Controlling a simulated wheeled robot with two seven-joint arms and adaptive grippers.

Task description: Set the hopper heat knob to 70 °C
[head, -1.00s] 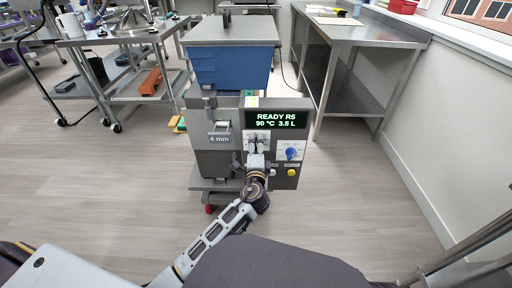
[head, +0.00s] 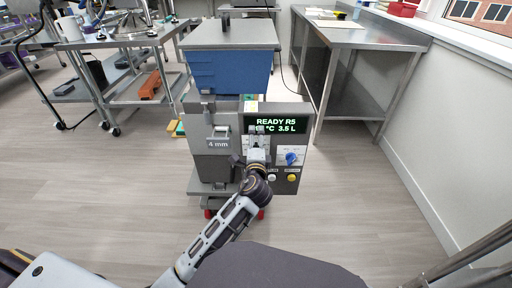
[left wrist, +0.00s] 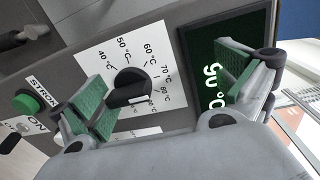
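The hopper heat knob (left wrist: 131,88) is a black knob on a white dial plate (left wrist: 98,47) marked from 40 °C upward. Its pale mark lies on the side of the highest labels. In the left wrist view my left gripper (left wrist: 165,78) is open, its green-padded fingers apart on either side of the knob. No clear contact shows. The display (left wrist: 205,72) reads 90 °C there. In the head view my left gripper (head: 258,141) is in front of the control panel, hiding the knob and part of the display (head: 277,124), which reads READY R5 and 3.5 L. My right gripper is out of view.
A blue dial (head: 291,158), a white button (head: 271,178) and a yellow button (head: 291,178) are beside or below my gripper. The left wrist view shows a green button (left wrist: 27,102). The blue hopper (head: 229,70) stands above.

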